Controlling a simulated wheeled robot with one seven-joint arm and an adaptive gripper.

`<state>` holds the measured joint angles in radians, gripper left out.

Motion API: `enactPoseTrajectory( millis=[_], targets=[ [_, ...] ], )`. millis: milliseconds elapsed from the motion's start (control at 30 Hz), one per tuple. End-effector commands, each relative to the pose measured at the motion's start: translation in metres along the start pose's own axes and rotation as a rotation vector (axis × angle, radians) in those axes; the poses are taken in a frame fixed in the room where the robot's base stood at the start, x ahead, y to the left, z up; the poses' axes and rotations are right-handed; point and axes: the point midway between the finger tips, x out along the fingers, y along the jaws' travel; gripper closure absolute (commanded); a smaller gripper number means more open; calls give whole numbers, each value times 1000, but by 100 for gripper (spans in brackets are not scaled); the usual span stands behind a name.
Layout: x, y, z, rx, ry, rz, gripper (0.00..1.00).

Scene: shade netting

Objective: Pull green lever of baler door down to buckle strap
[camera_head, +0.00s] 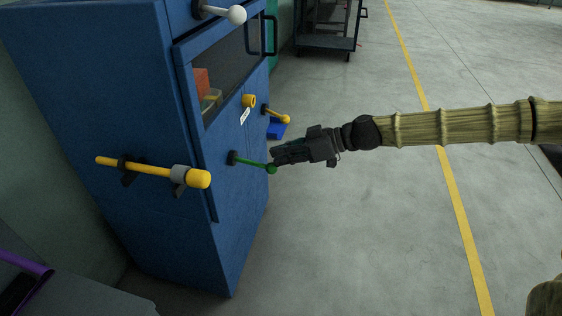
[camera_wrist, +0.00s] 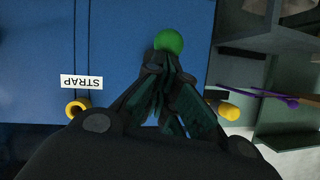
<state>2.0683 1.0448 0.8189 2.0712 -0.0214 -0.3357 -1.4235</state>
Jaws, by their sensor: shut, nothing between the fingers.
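The blue baler (camera_head: 160,130) stands at the left in the head view, and its blue door face fills much of the wrist view. The green lever (camera_head: 252,163) sticks out from the door toward my gripper and ends in a green ball. In the wrist view the green ball (camera_wrist: 168,41) shows just beyond my fingertips. My gripper (camera_head: 278,156) is shut and empty, beside the ball end of the lever; I cannot tell whether they touch. The lever's shaft is hidden in the wrist view. A white STRAP label (camera_wrist: 82,82) is on the door.
A yellow-handled bar (camera_head: 150,170) and a white-knobbed handle (camera_head: 236,14) stick out from the baler. A yellow knob (camera_head: 249,100) and a yellow lever (camera_head: 279,116) sit above the green lever. A dark cart (camera_head: 326,30) stands behind. The floor at right is clear.

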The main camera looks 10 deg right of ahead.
Motion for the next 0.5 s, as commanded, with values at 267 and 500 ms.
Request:
enactPoseTrajectory(
  millis=[267, 500],
  targets=[
    [4, 1, 11, -8, 50, -8, 100],
    [6, 3, 19, -8, 48, -8, 100]
  ],
)
